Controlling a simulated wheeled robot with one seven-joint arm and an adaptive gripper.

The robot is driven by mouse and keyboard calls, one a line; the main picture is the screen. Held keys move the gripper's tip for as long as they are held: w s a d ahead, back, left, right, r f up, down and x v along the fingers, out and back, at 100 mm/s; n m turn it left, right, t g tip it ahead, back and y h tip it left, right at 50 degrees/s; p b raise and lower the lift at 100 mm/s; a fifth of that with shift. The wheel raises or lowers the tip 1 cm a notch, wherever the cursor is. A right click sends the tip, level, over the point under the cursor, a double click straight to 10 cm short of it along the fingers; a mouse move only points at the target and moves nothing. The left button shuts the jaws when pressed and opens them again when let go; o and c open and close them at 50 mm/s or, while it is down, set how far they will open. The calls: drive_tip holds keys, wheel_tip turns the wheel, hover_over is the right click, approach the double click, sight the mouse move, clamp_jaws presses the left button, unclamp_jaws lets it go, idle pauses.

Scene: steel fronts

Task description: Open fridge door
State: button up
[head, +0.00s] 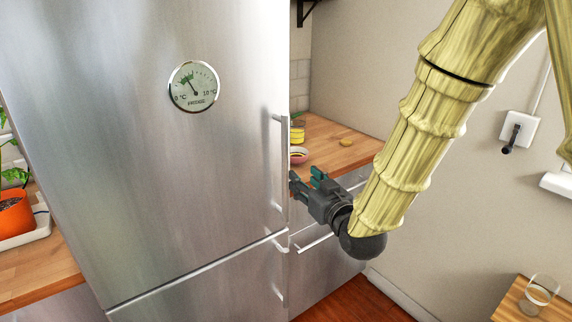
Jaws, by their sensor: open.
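The steel fridge door (190,170) fills the left half of the head view and looks shut. It carries a round dial thermometer (194,87). Its long vertical handle (279,165) is a thin bar near the right edge of the door. My gripper (300,186) is open just to the right of the lower part of this handle, with its dark fingers toward the fridge's edge. I cannot tell whether a finger touches the fridge; the fingertips are partly unclear against its side.
A lower steel door (215,285) has its own handle. Behind my gripper is a wooden counter (335,140) with a bowl (299,155), above steel drawers. A potted plant (14,215) stands at left. A glass (539,292) stands on a small table at lower right.

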sight(288, 158)
drive_tip(key=x, duration=0.3)
drive_tip(key=r+p+x, duration=0.1)
drive_tip(key=x, duration=0.3)
drive_tip(key=r+p+x, duration=0.1)
drive_tip(key=x, duration=0.3)
drive_tip(key=shift+a+r, duration=0.1)
drive_tip(key=shift+a, duration=0.2)
clamp_jaws()
